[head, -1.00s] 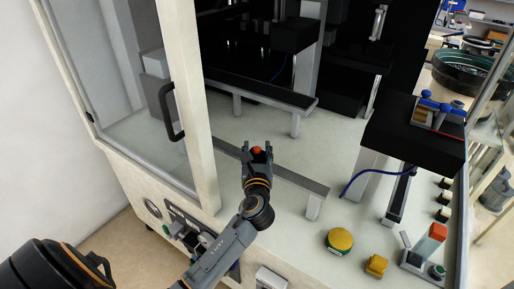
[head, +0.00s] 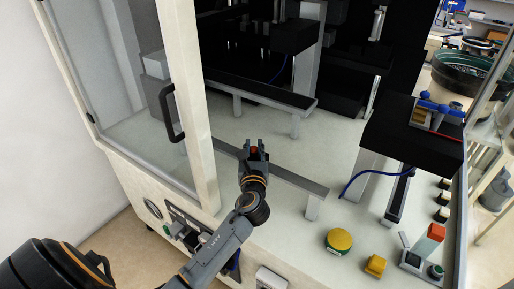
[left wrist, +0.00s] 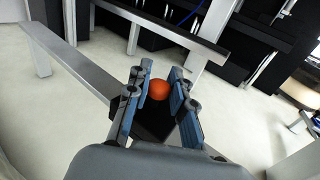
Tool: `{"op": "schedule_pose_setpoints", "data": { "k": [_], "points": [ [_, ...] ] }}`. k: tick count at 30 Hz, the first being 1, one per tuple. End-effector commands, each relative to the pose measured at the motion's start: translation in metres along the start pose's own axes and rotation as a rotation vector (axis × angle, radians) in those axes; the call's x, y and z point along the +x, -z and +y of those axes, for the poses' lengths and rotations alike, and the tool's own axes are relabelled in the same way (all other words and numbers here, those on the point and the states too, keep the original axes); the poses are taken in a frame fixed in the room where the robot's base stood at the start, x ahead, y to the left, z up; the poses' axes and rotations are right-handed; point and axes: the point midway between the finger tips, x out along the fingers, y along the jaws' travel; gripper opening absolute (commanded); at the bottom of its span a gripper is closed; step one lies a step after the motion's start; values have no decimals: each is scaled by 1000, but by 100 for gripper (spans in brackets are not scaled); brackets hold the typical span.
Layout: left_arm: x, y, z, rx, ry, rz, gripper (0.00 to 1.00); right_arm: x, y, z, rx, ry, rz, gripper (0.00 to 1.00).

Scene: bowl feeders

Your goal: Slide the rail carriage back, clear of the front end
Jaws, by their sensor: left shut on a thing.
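A round orange-red knob (head: 254,150) stands at the low front rail (head: 300,181) in the head view. In the left wrist view the knob (left wrist: 160,89) shows above a dark block (left wrist: 155,118), which appears to be the carriage on the rail (left wrist: 65,62). My left gripper (head: 255,146) is shut on the knob, with one finger on each side of it. It also shows in the left wrist view (left wrist: 161,90). Much of the carriage is hidden behind the fingers. My right gripper is not in view.
A door frame with a black handle (head: 171,112) stands left of my arm. A second, dark-topped rail (head: 260,90) lies farther back. A yellow button (head: 339,240) and a black block (head: 415,135) are to the right. The pale deck between the rails is clear.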

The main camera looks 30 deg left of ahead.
Motion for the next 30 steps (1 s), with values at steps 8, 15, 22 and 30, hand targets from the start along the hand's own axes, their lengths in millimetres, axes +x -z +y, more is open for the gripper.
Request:
{"op": "schedule_pose_setpoints", "data": {
  "k": [8, 15, 22, 30],
  "points": [
    [16, -1, 25, 2, -3, -1, 0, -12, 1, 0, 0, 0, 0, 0],
    [16, -1, 24, 0, -2, -1, 36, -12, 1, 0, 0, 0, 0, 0],
    [16, -1, 24, 0, -2, -1, 46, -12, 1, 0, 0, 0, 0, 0],
    [3, 0, 24, 1, -1, 0, 46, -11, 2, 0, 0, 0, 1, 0]
  ]
}}
